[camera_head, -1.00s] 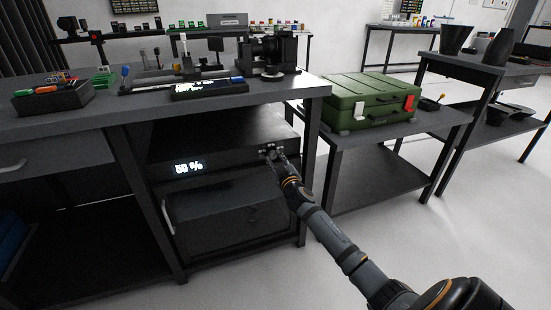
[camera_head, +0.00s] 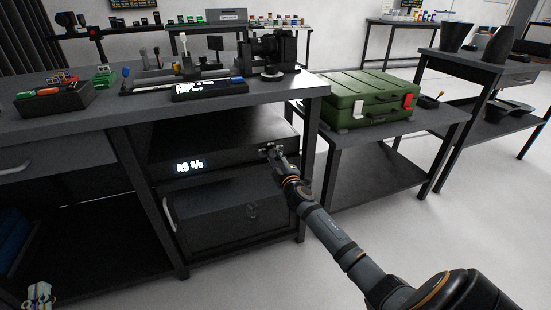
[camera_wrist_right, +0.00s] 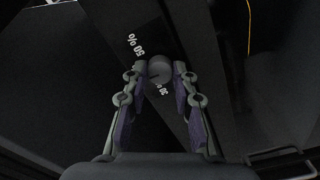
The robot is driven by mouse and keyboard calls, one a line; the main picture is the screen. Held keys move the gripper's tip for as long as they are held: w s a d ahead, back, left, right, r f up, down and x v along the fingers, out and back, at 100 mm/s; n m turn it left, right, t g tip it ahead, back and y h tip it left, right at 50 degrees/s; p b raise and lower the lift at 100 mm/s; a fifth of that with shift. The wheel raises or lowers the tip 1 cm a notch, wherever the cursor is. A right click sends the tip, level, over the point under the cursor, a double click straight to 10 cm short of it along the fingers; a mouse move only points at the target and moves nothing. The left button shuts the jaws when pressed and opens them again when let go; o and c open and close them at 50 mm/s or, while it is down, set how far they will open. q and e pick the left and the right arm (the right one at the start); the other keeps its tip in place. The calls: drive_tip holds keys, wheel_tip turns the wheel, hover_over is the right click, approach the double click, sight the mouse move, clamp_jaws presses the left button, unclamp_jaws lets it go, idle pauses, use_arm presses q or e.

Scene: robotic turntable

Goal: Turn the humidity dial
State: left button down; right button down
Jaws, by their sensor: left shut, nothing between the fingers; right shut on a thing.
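The humidity dial (camera_wrist_right: 160,70) is a grey round knob on the front of a dark box under the workbench. Printed percent marks stand on either side of it in the right wrist view. My right gripper (camera_wrist_right: 160,76) is shut on the dial, one finger on each side. In the head view my right gripper (camera_head: 271,150) hides most of the dial. The lit display (camera_head: 190,166) on the same front shows a percent value that looks like 49 %. My left gripper (camera_head: 38,294) is shut and empty at the bottom left corner, away from the box.
A dark drawer unit (camera_head: 225,215) with a handle stands below the box. The workbench top (camera_head: 150,104) overhangs the box and holds a tool tray and a camera. Bench legs stand on both sides. A green case (camera_head: 365,98) sits on the side table to the right.

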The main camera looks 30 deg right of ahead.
idle(0.4)
drive_tip(key=c, duration=1.1)
unclamp_jaws()
drive_tip(key=shift+o, duration=0.2)
drive_tip(key=shift+s, duration=0.1)
drive_tip(key=v, duration=0.8)
drive_tip(key=shift+a, duration=0.1)
